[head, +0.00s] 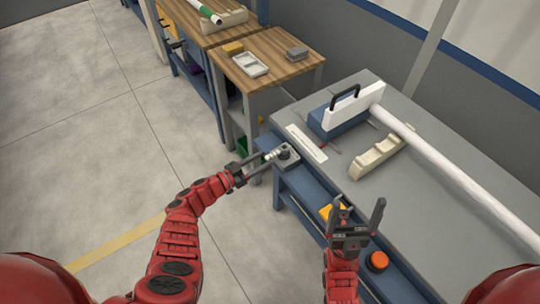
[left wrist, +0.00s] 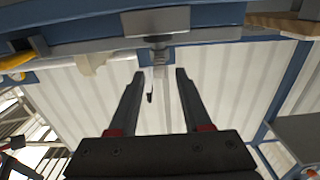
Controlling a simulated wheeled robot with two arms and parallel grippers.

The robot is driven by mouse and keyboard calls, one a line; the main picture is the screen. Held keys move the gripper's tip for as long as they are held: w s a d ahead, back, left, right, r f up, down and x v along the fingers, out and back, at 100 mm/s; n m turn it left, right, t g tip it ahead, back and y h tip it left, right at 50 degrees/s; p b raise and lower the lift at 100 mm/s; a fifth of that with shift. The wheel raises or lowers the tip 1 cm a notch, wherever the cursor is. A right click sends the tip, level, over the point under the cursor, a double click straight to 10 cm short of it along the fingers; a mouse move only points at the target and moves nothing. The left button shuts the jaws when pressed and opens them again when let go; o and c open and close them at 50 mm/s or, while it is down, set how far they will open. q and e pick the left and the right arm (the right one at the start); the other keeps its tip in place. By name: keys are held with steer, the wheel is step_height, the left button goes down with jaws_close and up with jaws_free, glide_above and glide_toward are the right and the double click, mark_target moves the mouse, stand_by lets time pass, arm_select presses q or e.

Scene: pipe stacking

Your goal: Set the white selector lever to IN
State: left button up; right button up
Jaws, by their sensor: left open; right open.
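The white selector lever (head: 273,153) sticks out to the left from a small dark grey mount (head: 288,160) on the near left corner of the grey bench. In the left wrist view the lever's greyish end (left wrist: 158,56) shows just past my fingertips, in line with the gap between them. My left gripper (head: 263,162) is open at the lever, with one finger on each side of its end; I cannot tell if they touch. The IN marking is too small to read. My right gripper (head: 358,208) is open and empty, pointing up before the bench's front.
On the grey bench (head: 440,215) are a blue block with a black handle (head: 345,97), a long white pipe (head: 455,170), a cream cradle (head: 378,156) and a white strip (head: 306,143). An orange button (head: 377,261) sits near my right gripper. Wooden tables stand behind; the left floor is clear.

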mark_target(266, 158)
arm_select(q)
steer(key=shift+x, duration=1.75)
jaws_close()
